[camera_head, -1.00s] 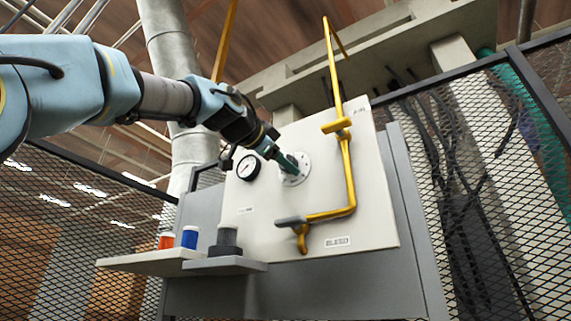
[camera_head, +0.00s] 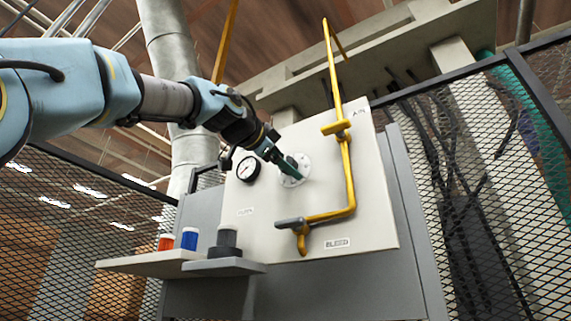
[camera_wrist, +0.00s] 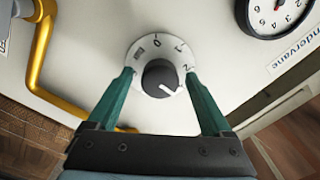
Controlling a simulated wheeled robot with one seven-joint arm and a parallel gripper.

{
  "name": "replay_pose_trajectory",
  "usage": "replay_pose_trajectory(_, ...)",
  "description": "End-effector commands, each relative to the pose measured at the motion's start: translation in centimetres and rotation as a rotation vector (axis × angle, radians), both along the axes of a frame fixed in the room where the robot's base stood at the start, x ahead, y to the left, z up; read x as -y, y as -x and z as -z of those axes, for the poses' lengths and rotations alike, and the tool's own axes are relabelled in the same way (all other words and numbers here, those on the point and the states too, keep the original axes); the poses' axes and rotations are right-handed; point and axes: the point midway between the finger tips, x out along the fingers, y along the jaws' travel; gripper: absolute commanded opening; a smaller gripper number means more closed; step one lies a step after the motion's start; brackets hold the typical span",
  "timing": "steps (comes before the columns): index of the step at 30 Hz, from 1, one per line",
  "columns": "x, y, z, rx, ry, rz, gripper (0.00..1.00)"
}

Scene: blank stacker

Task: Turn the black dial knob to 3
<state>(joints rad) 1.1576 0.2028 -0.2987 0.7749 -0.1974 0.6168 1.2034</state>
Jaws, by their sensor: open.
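The black dial knob (camera_wrist: 160,78) sits on a round white dial plate (camera_wrist: 147,50) on the panel. In the wrist view, 0, 1 and 2 show on the plate; no 3 is visible. The knob's white pointer line points to the lower right, past the 2. My gripper (camera_wrist: 159,73) is open, with one green finger on each side of the knob. I see gaps between fingers and knob. In the head view my gripper (camera_head: 291,169) is at the dial plate (camera_head: 303,161), covering part of it.
A round gauge (camera_head: 248,169) is left of the dial. A yellow pipe (camera_head: 349,180) with a grey-handled lever (camera_head: 290,223) runs down the right.

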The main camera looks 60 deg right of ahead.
Motion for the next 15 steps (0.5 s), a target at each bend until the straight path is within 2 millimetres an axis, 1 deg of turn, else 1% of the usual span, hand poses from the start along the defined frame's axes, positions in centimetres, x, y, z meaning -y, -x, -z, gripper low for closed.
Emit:
replay_pose_trajectory(5,-0.1,0.0,0.1,0.0,-0.001,-0.001,0.84)
replay_pose_trajectory(8,-0.9,-0.1,0.2,0.0,0.001,-0.002,0.84)
replay_pose_trajectory(11,-2.5,-0.1,0.4,0.0,0.002,-0.002,0.84)
replay_pose_trajectory(15,-5.4,-0.1,0.5,0.001,0.003,-0.004,0.84)
